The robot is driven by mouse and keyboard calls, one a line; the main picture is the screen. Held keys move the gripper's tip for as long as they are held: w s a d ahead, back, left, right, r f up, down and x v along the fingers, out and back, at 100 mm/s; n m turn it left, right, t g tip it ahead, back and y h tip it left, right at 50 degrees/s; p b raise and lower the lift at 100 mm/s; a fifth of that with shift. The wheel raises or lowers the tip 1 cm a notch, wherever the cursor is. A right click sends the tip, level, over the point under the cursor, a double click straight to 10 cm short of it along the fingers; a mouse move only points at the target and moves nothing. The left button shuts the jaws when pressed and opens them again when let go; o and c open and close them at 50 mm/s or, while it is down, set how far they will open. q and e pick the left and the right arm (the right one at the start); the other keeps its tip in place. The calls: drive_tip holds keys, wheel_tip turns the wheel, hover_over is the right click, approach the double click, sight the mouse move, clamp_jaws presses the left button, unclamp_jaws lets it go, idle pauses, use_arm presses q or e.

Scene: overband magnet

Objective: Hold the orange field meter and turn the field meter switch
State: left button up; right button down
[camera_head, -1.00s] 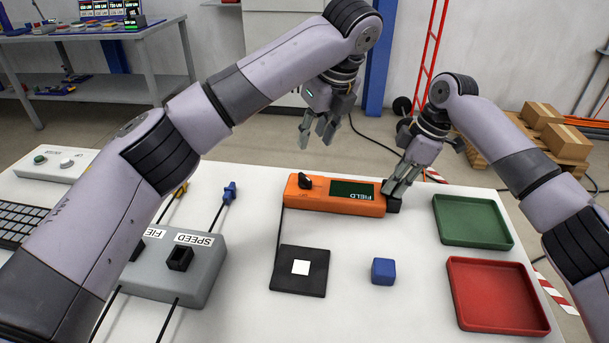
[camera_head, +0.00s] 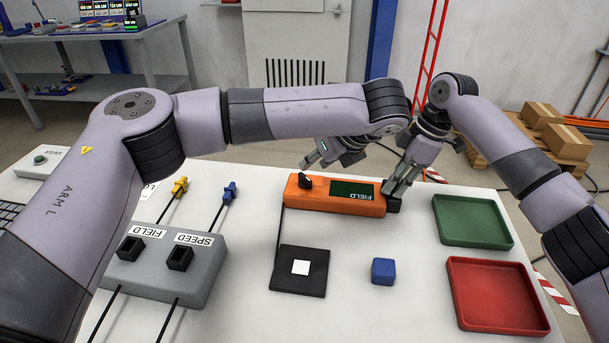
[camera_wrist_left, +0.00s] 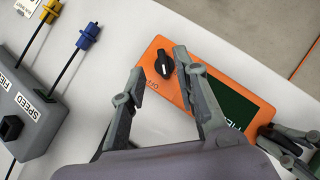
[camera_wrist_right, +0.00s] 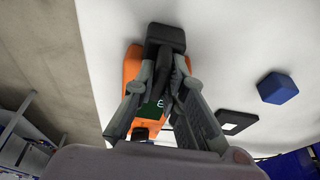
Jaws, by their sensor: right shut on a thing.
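The orange field meter (camera_head: 336,207) lies on the white table, with a dark green FIELD display (camera_head: 352,191) and a black switch knob (camera_head: 305,181) at its left end. My right gripper (camera_head: 396,189) is shut on the black handle (camera_head: 393,204) at the meter's right end. The right wrist view shows the handle (camera_wrist_right: 165,37) between the fingers. My left gripper (camera_head: 318,159) is above the knob end, partly hidden by its own arm. In the left wrist view its fingers (camera_wrist_left: 160,66) are spread, with the knob (camera_wrist_left: 164,63) showing between the tips, apparently not gripped.
A grey box (camera_head: 150,270) with FIELD and SPEED sockets stands at the left, near yellow (camera_head: 180,186) and blue (camera_head: 230,192) plugs. A black pad (camera_head: 285,283) and blue cube (camera_head: 383,271) lie in front. Green (camera_head: 473,238) and red (camera_head: 497,315) trays are at right.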

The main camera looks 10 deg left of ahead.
sight(303, 175)
use_arm(q)
drive_tip(key=x, duration=0.7)
drive_tip(key=shift+f, duration=0.1)
drive_tip(key=shift+c, duration=0.5)
clamp_jaws()
idle(0.6)
